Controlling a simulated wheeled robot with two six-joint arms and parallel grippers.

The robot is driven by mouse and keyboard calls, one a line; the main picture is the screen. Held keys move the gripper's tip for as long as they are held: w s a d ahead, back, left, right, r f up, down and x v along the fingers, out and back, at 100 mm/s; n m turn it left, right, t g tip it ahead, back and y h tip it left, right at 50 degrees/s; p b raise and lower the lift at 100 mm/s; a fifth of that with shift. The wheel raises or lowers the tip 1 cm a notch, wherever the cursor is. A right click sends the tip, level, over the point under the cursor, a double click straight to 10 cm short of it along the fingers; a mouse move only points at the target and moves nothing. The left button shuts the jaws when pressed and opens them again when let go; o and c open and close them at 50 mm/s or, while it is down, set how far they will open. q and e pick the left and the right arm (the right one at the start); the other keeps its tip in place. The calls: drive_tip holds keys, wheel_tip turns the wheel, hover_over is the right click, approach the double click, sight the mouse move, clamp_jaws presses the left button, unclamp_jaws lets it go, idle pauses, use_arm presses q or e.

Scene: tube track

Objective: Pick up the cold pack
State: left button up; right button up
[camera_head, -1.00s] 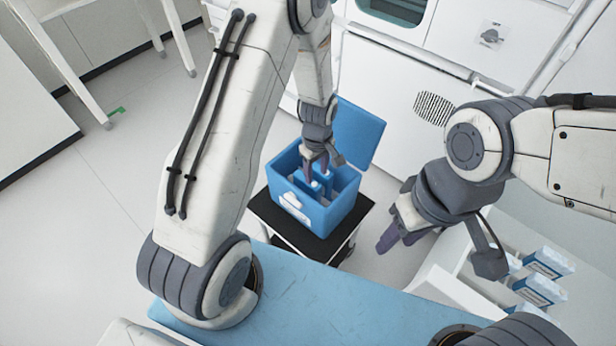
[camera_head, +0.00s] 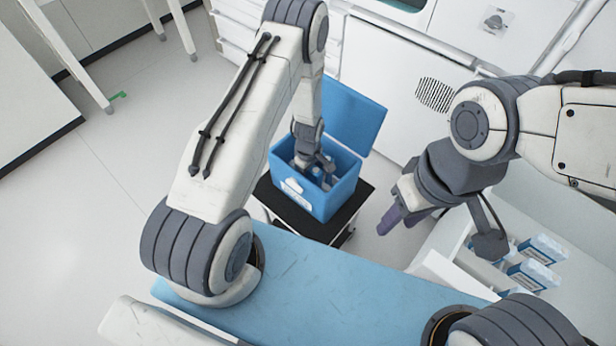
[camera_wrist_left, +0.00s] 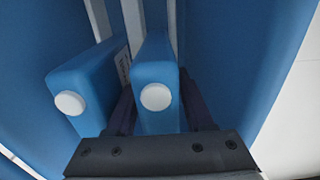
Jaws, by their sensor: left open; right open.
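In the left wrist view, a blue cold pack (camera_wrist_left: 155,72) with a white round cap stands between the fingers of my left gripper (camera_wrist_left: 160,110). The fingers are open, one on each side of it; I cannot tell whether they touch it. A second blue cold pack (camera_wrist_left: 88,85) with a white cap leans just left of the left finger. Both are inside the open blue cool box (camera_head: 318,201). In the head view, my left gripper (camera_head: 316,172) is down inside that box, its fingertips mostly hidden. My right gripper (camera_head: 396,218) is open and empty, to the right of the box.
The box stands on a small black-topped stand (camera_head: 290,213), its blue lid (camera_head: 352,118) raised at the back. At the right, a white shelf (camera_head: 436,262) holds blue and white cartons (camera_head: 540,250). The floor left of the stand is clear.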

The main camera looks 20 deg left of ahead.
use_arm(q)
drive_tip(key=shift+f, duration=0.4)
clamp_jaws()
drive_tip(key=shift+r, duration=0.2)
wheel_tip(320, 180, up, 18)
idle(0.4)
